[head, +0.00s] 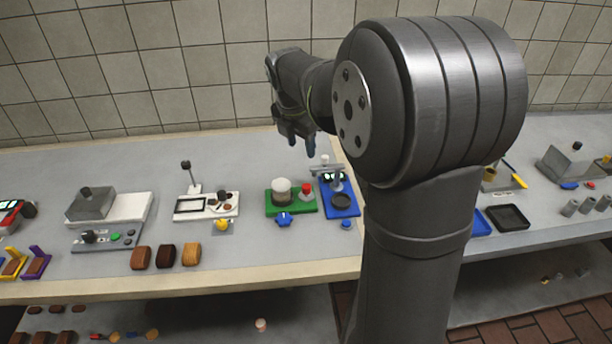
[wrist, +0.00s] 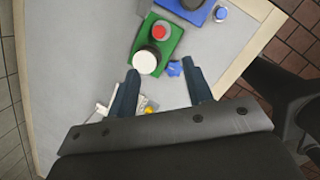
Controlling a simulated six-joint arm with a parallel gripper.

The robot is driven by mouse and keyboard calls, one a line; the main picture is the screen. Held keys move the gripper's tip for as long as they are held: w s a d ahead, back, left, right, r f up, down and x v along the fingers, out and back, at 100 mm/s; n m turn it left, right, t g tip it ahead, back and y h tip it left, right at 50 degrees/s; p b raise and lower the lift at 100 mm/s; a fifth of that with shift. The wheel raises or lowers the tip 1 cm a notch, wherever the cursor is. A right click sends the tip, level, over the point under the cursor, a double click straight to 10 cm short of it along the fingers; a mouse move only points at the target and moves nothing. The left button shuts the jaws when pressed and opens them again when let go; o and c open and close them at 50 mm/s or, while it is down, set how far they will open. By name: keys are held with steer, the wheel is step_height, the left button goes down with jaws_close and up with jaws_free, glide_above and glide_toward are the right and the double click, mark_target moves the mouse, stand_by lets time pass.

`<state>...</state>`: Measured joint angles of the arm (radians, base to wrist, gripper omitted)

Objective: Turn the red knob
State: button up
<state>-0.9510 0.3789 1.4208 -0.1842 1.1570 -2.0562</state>
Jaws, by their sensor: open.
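The red knob (head: 306,188) stands on a green board (head: 301,210) on the grey counter, right of a white-topped round container (head: 281,186). A blue knob (head: 284,219) is at the board's front edge. My gripper (head: 302,146) is open and empty, in the air above and behind the board. In the wrist view the red knob (wrist: 160,32) lies ahead of my fingertips (wrist: 160,68), with the white round top (wrist: 145,62) near the left fingertip and the blue knob (wrist: 175,69) between the fingers.
A blue board (head: 352,211) with a dark round pan stands just right of the green board. A white device (head: 184,206) with an upright post is to the left. Brown blocks (head: 166,255) sit near the front edge.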

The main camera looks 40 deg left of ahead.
steer(key=s+d+n+t, duration=0.1)
steer(key=s+n, duration=0.2)
steer(key=n, duration=0.1)
glide_toward(307, 186)
steer(key=shift+n+y, duration=0.3)
steer(key=shift+y, duration=0.1)
steer(key=x, duration=0.8)
steer(key=shift+d+f, duration=0.25)
steer(key=shift+f, duration=0.1)
steer(key=c, duration=1)
